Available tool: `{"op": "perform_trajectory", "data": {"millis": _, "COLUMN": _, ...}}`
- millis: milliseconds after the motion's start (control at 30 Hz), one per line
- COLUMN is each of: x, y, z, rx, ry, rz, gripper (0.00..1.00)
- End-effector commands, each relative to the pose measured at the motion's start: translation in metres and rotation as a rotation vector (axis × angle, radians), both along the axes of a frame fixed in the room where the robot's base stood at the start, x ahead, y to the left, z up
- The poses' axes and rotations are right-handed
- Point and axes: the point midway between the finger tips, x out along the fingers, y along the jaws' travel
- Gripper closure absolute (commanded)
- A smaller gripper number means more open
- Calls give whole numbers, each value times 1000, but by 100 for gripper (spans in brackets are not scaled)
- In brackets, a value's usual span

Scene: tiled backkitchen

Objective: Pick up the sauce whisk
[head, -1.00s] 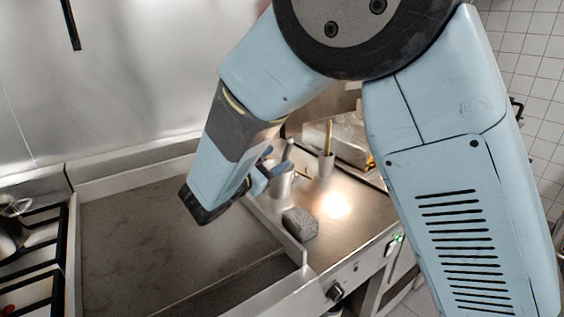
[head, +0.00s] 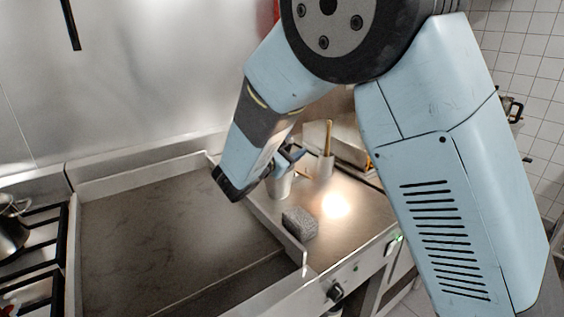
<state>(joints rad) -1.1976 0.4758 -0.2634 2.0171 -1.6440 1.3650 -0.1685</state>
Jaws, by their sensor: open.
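I cannot make out the sauce whisk for certain. A wooden handle (head: 329,134) stands up out of a small light container (head: 325,166) on the steel counter, and its lower end is hidden. My gripper (head: 284,165) is open and seen from the side, in front of a metal pot (head: 281,186) that it partly covers. I cannot tell whether its fingers touch the pot or what is inside it. My arm hides part of the counter behind.
A grey sponge-like block (head: 300,223) lies on the counter near the griddle's raised edge. The wide flat griddle (head: 165,235) is empty. A burner grate with a pot (head: 12,232) is at the left. A metal tray (head: 352,140) stands at the back of the counter.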

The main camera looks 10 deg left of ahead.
Motion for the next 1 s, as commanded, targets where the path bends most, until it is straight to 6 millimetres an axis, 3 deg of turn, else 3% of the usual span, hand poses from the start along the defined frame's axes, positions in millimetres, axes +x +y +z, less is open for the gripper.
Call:
{"op": "perform_trajectory", "data": {"millis": 100, "x": 0, "y": 0, "z": 0, "rx": 0, "ry": 0, "rz": 0, "gripper": 50}}
{"op": "perform_trajectory", "data": {"millis": 633, "x": -1, "y": 1, "z": 0, "rx": 0, "ry": 0, "rz": 1, "gripper": 100}}
{"op": "perform_trajectory", "data": {"millis": 1000, "x": -1, "y": 1, "z": 5, "rx": 2, "ry": 0, "rz": 1, "gripper": 100}}
